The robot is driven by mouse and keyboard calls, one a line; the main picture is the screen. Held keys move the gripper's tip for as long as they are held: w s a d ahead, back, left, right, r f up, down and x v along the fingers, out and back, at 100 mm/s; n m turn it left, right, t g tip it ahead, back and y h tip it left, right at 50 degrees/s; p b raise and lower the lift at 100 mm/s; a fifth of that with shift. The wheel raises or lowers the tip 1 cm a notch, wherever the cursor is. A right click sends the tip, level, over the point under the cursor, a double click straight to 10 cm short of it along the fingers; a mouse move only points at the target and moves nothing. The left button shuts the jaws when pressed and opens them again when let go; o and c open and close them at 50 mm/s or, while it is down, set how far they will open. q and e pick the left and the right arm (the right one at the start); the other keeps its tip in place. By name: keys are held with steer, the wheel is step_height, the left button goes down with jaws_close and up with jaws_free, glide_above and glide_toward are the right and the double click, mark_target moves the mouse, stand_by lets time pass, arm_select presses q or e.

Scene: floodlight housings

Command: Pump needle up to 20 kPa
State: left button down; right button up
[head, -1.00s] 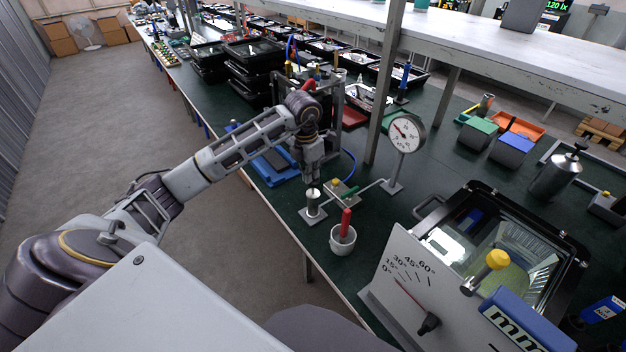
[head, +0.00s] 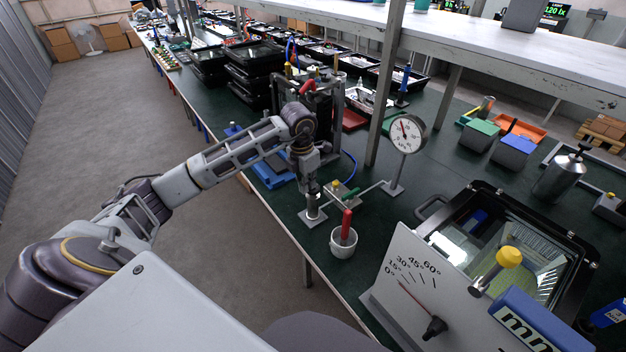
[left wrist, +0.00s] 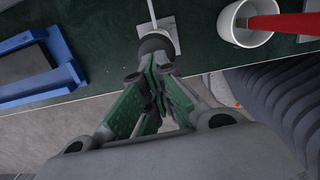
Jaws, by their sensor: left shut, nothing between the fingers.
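The hand pump (head: 313,208) is a small grey upright cylinder on a light base plate near the table's front edge. The round white gauge (head: 406,133) stands to its right on a post, joined by a thin pipe. Its red needle points up and slightly left; the numbers are too small to read surely. My left gripper (head: 313,184) points down, shut and empty, directly over the pump top. In the left wrist view its green-padded fingers (left wrist: 156,72) meet at the dark round pump knob (left wrist: 154,43); I cannot tell whether they press on it. My right gripper is not in view.
A white cup (head: 343,246) with a red-handled tool stands just right of the pump. A yellow-knobbed valve (head: 336,186) sits on the pipe. The angle-scale plate (head: 405,285) and floodlight (head: 500,240) fill the near right. A blue tray (head: 270,172) lies left.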

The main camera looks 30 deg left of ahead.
arm_select(q)
step_height(320, 180, up, 8)
steer(key=s, duration=0.2)
steer(key=shift+s+a+r, duration=0.2)
steer(key=shift+a+r, duration=0.05)
steer(key=shift+a, duration=0.15)
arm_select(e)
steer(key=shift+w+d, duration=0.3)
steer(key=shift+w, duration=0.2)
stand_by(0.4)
arm_select(q)
steer(key=shift+r, duration=0.2)
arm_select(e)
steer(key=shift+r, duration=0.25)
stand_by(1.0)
